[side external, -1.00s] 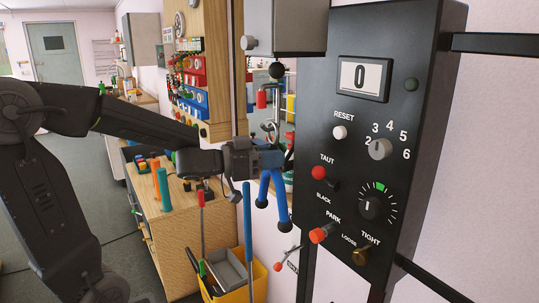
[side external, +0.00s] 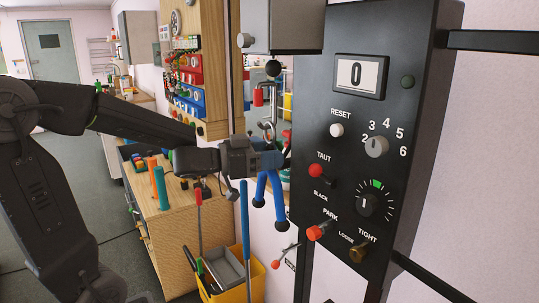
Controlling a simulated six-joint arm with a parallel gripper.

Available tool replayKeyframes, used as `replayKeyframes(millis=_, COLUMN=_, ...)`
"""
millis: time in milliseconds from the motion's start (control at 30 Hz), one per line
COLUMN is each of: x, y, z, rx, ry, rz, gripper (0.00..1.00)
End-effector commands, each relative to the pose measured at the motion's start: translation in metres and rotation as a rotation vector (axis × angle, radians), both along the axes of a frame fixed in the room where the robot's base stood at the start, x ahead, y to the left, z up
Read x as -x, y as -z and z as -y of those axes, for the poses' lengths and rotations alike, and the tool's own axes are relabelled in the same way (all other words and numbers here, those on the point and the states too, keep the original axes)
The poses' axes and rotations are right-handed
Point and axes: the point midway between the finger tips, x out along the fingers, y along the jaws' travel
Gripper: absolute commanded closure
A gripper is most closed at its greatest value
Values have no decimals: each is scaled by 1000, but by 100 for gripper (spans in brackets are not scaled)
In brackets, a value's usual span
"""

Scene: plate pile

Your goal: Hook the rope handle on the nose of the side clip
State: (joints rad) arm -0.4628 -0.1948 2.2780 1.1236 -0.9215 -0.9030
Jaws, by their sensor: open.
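My gripper (side external: 270,213) is at the left edge of the black panel, with two blue fingers ending in dark tips. The fingers point down and stand apart, with nothing seen between them. A grey bent rod with a red sleeve (side external: 258,97) hangs above my gripper, below a grey box. A small pale loop (side external: 268,130) shows just above the wrist; I cannot tell whether it is the rope handle. I cannot pick out the side clip or its nose with certainty.
The black panel (side external: 408,75) with knobs and a counter reading 0 stands close on the right. The grey box (side external: 285,28) overhangs above. A yellow bin (side external: 238,292) with tools, including a tall blue rod (side external: 245,225), stands below. A wooden cabinet (side external: 185,235) is behind.

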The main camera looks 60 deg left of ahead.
Motion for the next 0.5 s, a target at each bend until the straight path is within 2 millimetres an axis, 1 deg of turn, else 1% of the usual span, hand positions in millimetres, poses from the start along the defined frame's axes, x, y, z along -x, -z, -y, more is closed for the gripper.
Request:
replayKeyframes(millis=267, x=4, y=1, z=-2, rx=0, ry=-2, rz=-2, gripper=52)
replayKeyframes(millis=367, x=13, y=0, z=-6, rx=-1, ry=-4, rz=-1, gripper=52)
replayKeyframes(millis=500, x=39, y=0, z=-16, rx=-3, ry=-8, rz=1, gripper=52)
